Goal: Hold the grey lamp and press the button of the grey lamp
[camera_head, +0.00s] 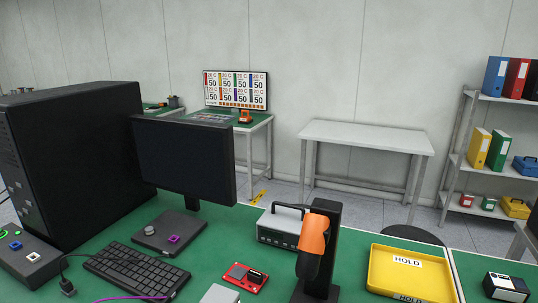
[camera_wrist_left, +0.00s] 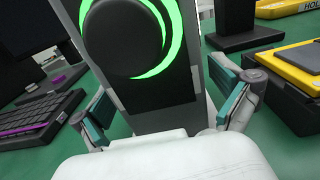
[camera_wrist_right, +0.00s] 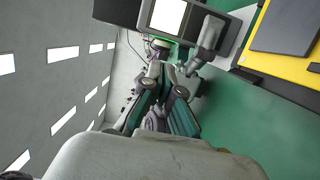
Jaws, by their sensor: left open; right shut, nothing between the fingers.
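The grey lamp (camera_wrist_left: 185,90) stands in the left wrist view as a grey body with a dark front panel. A round black button (camera_wrist_left: 125,35) with a lit green ring is on that panel. My left gripper (camera_wrist_left: 160,98) is open, with one finger on each side of the lamp's lower part; I cannot tell whether they touch it. In the right wrist view my right gripper (camera_wrist_right: 160,100) is shut and empty, below the lamp (camera_wrist_right: 130,12), whose bright white panel shows there. In the head view a grey top (camera_head: 220,294), probably the lamp's, shows at the bottom edge. Neither gripper shows there.
A keyboard (camera_head: 135,270) and monitor (camera_head: 185,160) stand left. An orange scanner (camera_head: 312,245) on a black stand and a yellow HOLD tray (camera_head: 405,275) stand right. A red board (camera_head: 245,277) lies between. A yellow case (camera_wrist_right: 290,65) is close on the right wrist view's right.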

